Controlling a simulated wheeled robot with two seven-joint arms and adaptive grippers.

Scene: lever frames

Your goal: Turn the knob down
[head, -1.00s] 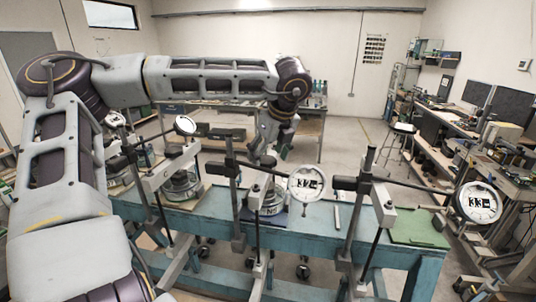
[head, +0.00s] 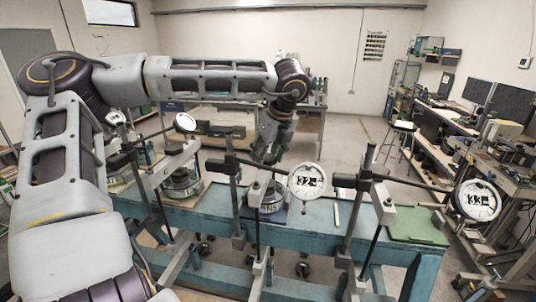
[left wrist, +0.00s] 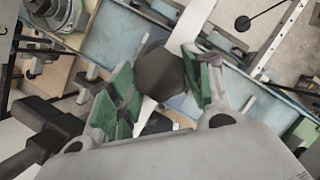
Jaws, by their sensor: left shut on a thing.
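My left gripper (head: 266,157) reaches down over the middle lever frame, whose post (head: 234,190) stands on the blue bench. In the left wrist view, the dark round-looking knob (left wrist: 160,72) sits between the two green-padded fingers (left wrist: 162,92), and the gripper is shut on it. In the head view the knob is hidden or too small to tell apart from the gripper. A white dial (head: 306,181) reading about 32 is just right of the gripper. My right gripper is not in view.
A second dial (head: 478,200) reading about 33 hangs at the right on another lever frame (head: 362,205). A further dial (head: 185,123) is at the left. A green mat (head: 418,228) lies on the right of the blue bench (head: 330,238). Open floor lies behind the bench.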

